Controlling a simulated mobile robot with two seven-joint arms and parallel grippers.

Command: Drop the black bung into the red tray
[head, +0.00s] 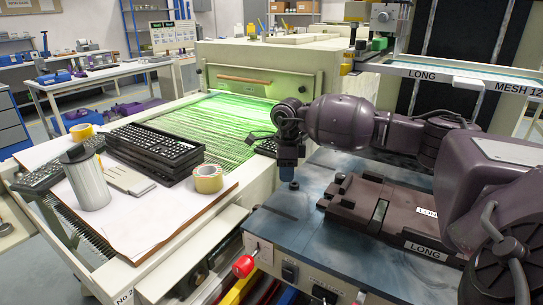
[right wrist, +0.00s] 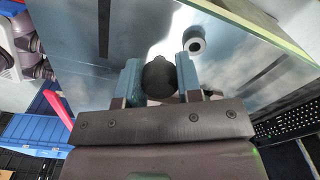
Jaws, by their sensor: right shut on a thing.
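My right gripper (head: 289,160) points down over the blue-grey machine top, left of the dark brown block. In the right wrist view its two blue fingers (right wrist: 159,78) are shut on a dark rounded thing, the black bung (right wrist: 159,77). In the head view the fingers largely hide the bung. A red strip (head: 268,291), perhaps part of the red tray, shows low at the front, beside a yellow one. The machine's edge hides most of it, so I cannot tell its full shape. My left gripper is not in view.
The brown block (head: 378,207) lies on the blue-grey machine top (head: 325,255). A small pale-rimmed cylinder (right wrist: 194,40) is near the fingers in the wrist view. A red knob (head: 243,267) sticks out in front. Keyboards (head: 155,147), a can (head: 86,180) and tape (head: 208,178) occupy the left board.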

